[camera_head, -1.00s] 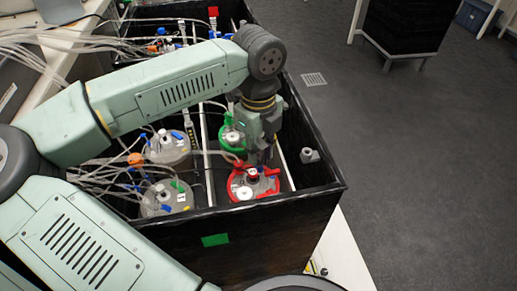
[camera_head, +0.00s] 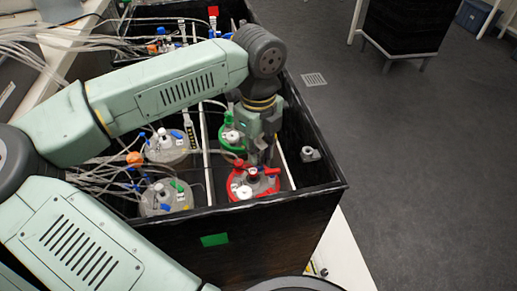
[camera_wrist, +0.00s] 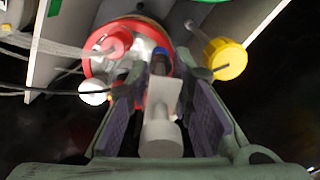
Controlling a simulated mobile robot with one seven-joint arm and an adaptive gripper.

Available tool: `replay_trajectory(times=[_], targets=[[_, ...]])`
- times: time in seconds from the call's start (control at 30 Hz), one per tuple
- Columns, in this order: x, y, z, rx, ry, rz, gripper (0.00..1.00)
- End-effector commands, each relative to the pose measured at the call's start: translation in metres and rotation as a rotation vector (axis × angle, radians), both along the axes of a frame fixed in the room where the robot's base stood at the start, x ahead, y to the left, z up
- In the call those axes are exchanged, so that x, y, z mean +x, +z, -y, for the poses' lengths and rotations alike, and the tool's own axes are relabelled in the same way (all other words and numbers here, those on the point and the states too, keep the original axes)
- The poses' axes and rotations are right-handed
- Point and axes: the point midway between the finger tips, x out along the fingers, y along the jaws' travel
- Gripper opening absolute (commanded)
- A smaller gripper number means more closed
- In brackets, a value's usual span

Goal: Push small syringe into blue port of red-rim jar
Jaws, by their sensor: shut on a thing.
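The red-rim jar (camera_head: 268,194) stands in the near right part of the black box; its red rim also shows at the top of the wrist view (camera_wrist: 88,66). My gripper (camera_head: 258,163) points down over the jar. In the wrist view my gripper (camera_wrist: 160,98) is shut on the small syringe (camera_wrist: 161,136), a pale body with a round end toward the camera. The blue port (camera_wrist: 161,56) shows just beyond the syringe's far end, roughly in line with it. The syringe's tip is hidden, so I cannot tell whether it touches the port.
A green-rim jar (camera_head: 231,139) stands behind the red-rim jar. Two grey-lidded jars with tubes stand to the left. The black box wall (camera_head: 290,205) runs close in front and to the right.

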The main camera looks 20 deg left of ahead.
Motion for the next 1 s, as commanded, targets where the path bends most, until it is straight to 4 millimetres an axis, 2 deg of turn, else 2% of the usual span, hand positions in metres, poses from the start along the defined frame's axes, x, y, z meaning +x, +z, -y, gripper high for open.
replay_trajectory(times=[0.67, 0.7, 1.0], targets=[[0.0001, -0.0056, -0.0001, 0.0, 0.0, 0.0, 0.0], [0.0001, -0.0056, -0.0001, 0.0, 0.0, 0.0, 0.22], [0.0, -0.0056, 0.0, 0.0, 0.0, 0.0, 0.42]])
